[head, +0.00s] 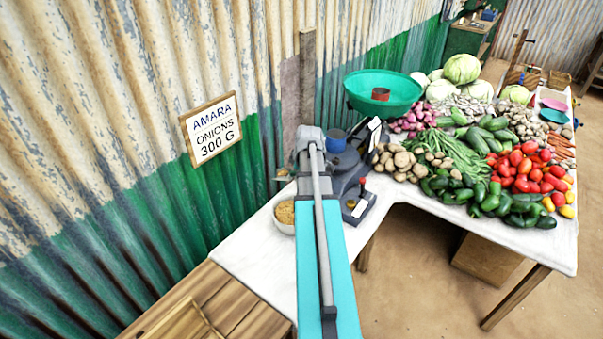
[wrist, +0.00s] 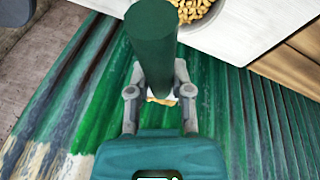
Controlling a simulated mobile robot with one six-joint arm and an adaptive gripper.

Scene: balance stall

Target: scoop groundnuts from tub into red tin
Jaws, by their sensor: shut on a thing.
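My gripper (wrist: 159,92) is shut on a dark green cylinder (wrist: 158,45), which looks like the scoop's handle. A small patch of tan and white shows below it between the fingers; I cannot tell whether it is nuts in the scoop. The white tub (head: 283,227) of groundnuts (head: 285,212) stands on the table left of my arm. Its nuts (wrist: 192,8) also show at the top of the wrist view, beyond the handle. The red tin (head: 381,94) sits in the green pan at the back. In the head view my arm hides the scoop.
The green pan (head: 385,112) rises above the dark scale (head: 357,198) right of my arm. A blue cylinder (head: 336,140) shows beside it. Potatoes (head: 395,162) and other vegetables fill the right table. A corrugated wall (head: 130,150) with a sign (head: 211,128) stands close on the left.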

